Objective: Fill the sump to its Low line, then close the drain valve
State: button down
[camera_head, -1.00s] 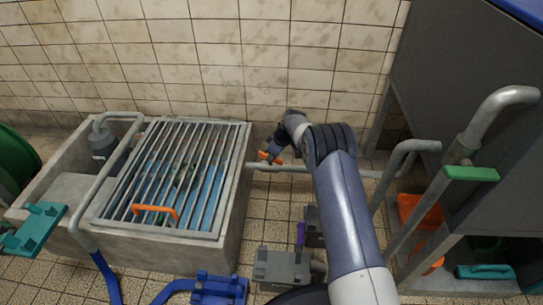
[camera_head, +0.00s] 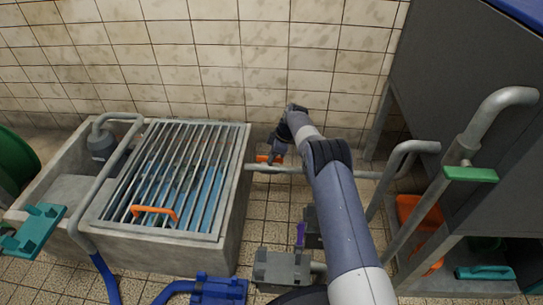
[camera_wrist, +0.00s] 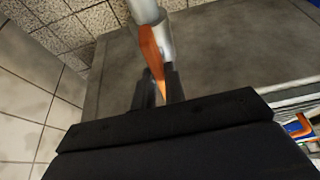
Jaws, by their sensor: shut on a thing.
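The sump (camera_head: 237,205) is a concrete tank at the left, covered by a metal grate (camera_head: 222,180) with an orange handle (camera_head: 155,211). Blue water shows under the bars. No level line can be read. A grey drain pipe (camera_head: 335,172) runs from the sump's right wall. An orange valve lever (camera_head: 262,159) sits on it near the sump. My gripper (camera_head: 274,158) is at this lever. In the wrist view, the orange lever (camera_wrist: 151,52) runs from the pipe (camera_wrist: 146,12) down between the fingers of my gripper (camera_wrist: 158,88), which is shut on it.
A grey pipe with a green lever (camera_head: 470,174) stands at the right before a dark grey tank (camera_head: 450,95). An orange bin (camera_head: 420,215) sits under it. Grey pump boxes (camera_head: 282,268) and a blue device (camera_head: 217,290) stand at the front. Tiled floor between is partly clear.

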jog(key=c, duration=1.5)
grip_release()
jog(key=shift+r, duration=0.1)
jog(key=p+v, duration=0.4)
jog(key=v, duration=0.6)
jog(key=shift+d+r, duration=0.2)
jog(key=shift+d, duration=0.05)
jog(key=b+x, duration=0.4)
jog(key=x, duration=0.7)
jog(key=shift+a+f, duration=0.1)
jog(key=shift+f, duration=0.05)
jog(key=shift+r+m, duration=0.3)
